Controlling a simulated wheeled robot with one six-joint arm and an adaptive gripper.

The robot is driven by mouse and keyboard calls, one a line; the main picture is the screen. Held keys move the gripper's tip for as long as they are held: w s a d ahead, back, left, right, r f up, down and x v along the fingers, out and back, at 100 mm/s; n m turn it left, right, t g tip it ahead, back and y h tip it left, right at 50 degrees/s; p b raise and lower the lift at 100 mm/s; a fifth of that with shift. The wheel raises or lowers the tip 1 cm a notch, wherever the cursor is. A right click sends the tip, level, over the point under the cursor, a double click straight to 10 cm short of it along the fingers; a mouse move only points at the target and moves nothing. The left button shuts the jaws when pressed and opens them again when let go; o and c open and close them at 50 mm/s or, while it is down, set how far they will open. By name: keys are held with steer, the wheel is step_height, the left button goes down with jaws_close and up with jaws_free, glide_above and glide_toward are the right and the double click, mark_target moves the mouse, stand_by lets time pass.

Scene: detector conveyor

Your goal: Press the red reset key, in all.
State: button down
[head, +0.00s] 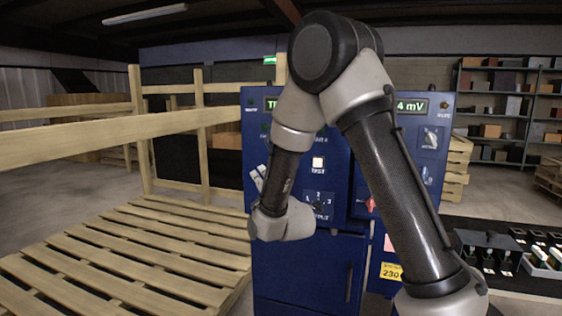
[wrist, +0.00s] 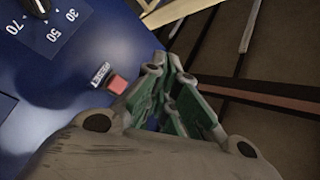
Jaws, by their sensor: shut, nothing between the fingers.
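The red reset key (wrist: 117,85) is a small red block on the blue cabinet face in the wrist view. A small dark label (wrist: 100,74) with white letters, seemingly RESET, sits beside it. My gripper (wrist: 178,68) shows green-padded fingers, shut and empty. In the picture its fingers lie just right of the key; a gap of blue panel shows between them, and I cannot tell the depth. In the head view the blue cabinet (head: 300,262) stands behind my arm.
A dial plate (wrist: 45,30) marked 30, 50, 70 is at the wrist view's upper left. The cabinet also bears a lit TEST button (head: 318,162) and a rotary selector (head: 318,203). A wooden pallet (head: 130,250) lies left; a black table (head: 500,222) with devices stands right.

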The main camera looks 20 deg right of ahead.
steer(key=shift+r, duration=0.25)
steer(key=w+d, duration=0.5)
steer(key=w, duration=0.2)
stand_by(0.5)
steer(key=shift+w+d, duration=0.15)
steer(key=shift+d, duration=0.05)
stand_by(1.2)
steer(key=shift+w+d, duration=0.15)
steer(key=shift+w, duration=0.05)
steer(key=shift+w+d, duration=0.3)
steer(key=shift+w, duration=0.15)
stand_by(0.8)
steer(key=shift+s+a, duration=0.1)
steer(key=shift+s, duration=0.05)
steer(key=shift+s+a, duration=0.4)
steer(key=shift+s, duration=0.25)
